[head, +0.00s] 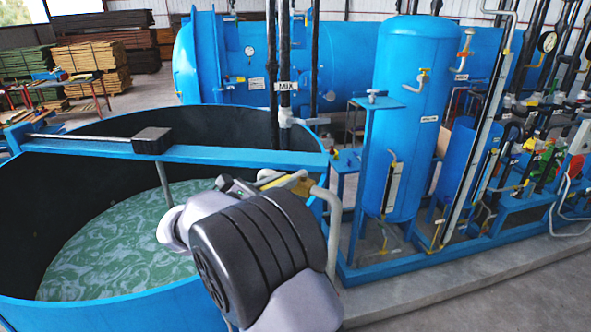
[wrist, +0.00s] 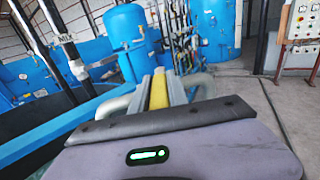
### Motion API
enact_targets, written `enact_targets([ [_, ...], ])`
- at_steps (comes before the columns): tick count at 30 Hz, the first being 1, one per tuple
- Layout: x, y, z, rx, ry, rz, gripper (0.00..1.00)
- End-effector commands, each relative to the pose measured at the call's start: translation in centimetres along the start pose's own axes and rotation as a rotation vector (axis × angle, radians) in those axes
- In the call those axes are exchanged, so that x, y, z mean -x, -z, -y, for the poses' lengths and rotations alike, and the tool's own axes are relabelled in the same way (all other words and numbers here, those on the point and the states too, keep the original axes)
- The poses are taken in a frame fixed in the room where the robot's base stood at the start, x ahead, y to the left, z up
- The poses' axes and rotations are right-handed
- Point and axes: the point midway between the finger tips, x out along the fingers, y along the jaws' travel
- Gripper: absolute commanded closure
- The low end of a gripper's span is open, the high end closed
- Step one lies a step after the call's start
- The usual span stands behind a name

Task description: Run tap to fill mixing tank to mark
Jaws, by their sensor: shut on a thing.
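The mixing tank (head: 110,310) is a wide, round, open blue tank with a dark inner wall, at the left of the head view. Green, swirled liquid (head: 130,240) covers its floor, well below the rim. I cannot make out a fill mark. A grey tap pipe (head: 333,235) bends over the tank's right rim and also shows in the wrist view (wrist: 112,105). My gripper (wrist: 162,88) is shut on the yellow tap handle (wrist: 158,92), which also shows in the head view (head: 292,183). My arm hides the spout, and I cannot see whether water runs.
A blue beam with a black box (head: 152,140) crosses the tank. A dark pipe labelled MIX (head: 286,86) stands behind it. A tall blue vessel (head: 408,120) and crowded pipework stand at right. A control panel (wrist: 300,35) is far right in the wrist view, with clear floor before it.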

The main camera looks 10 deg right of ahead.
Motion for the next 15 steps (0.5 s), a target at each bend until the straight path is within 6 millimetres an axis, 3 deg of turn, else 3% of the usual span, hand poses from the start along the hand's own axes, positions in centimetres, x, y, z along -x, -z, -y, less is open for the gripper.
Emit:
enact_targets([
  [7, 0.02, -0.12, -0.09, -0.006, -0.001, 0.004, 1.0],
  [8, 0.01, -0.13, -0.09, -0.006, -0.001, 0.004, 0.78],
  [11, 0.01, -0.12, -0.08, -0.006, -0.001, 0.004, 0.58],
  [15, 0.0, -0.08, -0.07, -0.005, -0.001, 0.003, 0.58],
])
